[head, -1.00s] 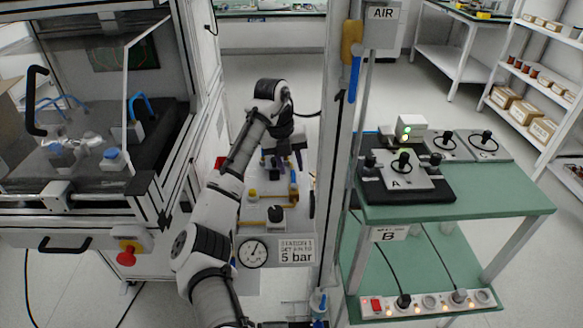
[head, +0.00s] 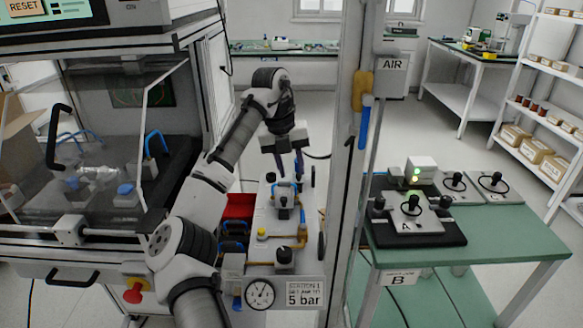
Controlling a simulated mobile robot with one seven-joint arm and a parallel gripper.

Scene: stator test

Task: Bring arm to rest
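My arm (head: 190,190) reaches forward and up from the bottom of the head view, bent at the elbow. My gripper (head: 289,170) hangs at its end, pointing down, above the pneumatic panel (head: 265,225). Its two dark fingers look spread apart, with nothing visible between them. The fingertips are close above a blue-handled fitting (head: 284,192) on the panel. I cannot tell whether they touch it.
A glass-fronted test cabinet (head: 90,160) stands at left, with a red stop knob (head: 133,290). An upright post (head: 345,160) stands just right of my arm. Floor behind my gripper is clear.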

